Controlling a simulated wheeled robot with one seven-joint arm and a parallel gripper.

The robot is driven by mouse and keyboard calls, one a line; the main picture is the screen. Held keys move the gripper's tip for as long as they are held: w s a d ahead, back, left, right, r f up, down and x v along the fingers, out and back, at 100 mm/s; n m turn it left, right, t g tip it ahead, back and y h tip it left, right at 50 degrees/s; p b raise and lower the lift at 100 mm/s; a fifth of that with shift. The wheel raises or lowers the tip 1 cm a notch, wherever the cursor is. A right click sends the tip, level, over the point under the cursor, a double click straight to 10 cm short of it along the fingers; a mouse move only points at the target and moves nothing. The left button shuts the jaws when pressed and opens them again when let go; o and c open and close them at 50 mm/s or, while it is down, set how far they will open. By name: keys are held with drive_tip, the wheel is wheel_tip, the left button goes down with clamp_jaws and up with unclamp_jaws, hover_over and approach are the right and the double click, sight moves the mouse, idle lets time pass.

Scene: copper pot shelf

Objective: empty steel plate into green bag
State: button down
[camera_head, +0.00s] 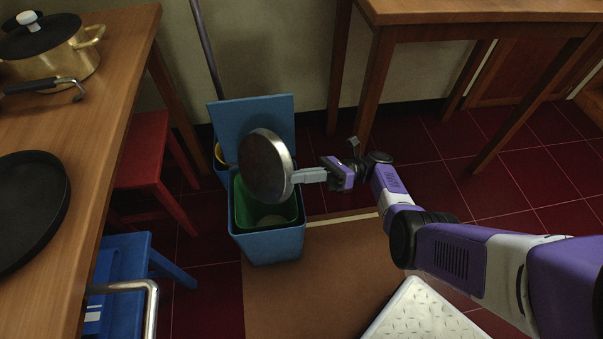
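My gripper (307,175) is shut on the rim of a round steel plate (264,165). The plate is tilted steeply, almost on edge, above a blue bin (268,247). The green bag (246,208) lines the inside of the bin, and the plate hides part of its opening. The bin's blue lid (262,112) stands open behind the plate. The plate's dark face is turned left, and I see no food on it.
A wooden counter (112,75) at left holds a brass pot (60,57) and a black pan (30,210). A red stool (150,165) and a blue stool (125,268) stand beside it. A wooden table (480,12) is at the back. A white textured slab (425,315) lies at the front.

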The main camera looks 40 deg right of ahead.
sight(284, 183)
drive_tip(key=shift+w+a+r+n+g+h+p, duration=0.1)
drive_tip(key=shift+a+r+n+g+h+p, duration=0.3)
drive_tip(key=shift+a+p, duration=0.65)
drive_tip(key=shift+s+a+r+n+g+h+p, duration=0.15)
drive_tip(key=shift+a+r+h+p, duration=0.4)
drive_tip(key=shift+p, duration=0.85)
drive_tip(key=shift+w+a+r+n+g+h+p, duration=0.15)
drive_tip(key=shift+a+r+n+g+h+p, duration=0.15)
drive_tip(key=shift+a+h+p, duration=0.7)
drive_tip(key=a+f+n+g+h+p, duration=0.1)
drive_tip(key=a+f+n+h+p, duration=0.1)
drive_tip(key=a+f+h+p, duration=0.2)
drive_tip(key=w+a+f+n+g+h+p, duration=0.1)
drive_tip(key=a+f+h+p, duration=0.3)
drive_tip(key=a+h+p, duration=0.7)
drive_tip(key=a+n+g+h, duration=0.1)
drive_tip(key=a, duration=0.4)
drive_tip(key=shift+f+h+p, duration=0.15)
drive_tip(key=shift+h+p, duration=0.15)
drive_tip(key=shift+h, duration=0.05)
drive_tip(key=shift+w+n, duration=0.1)
drive_tip(key=shift+n, duration=0.15)
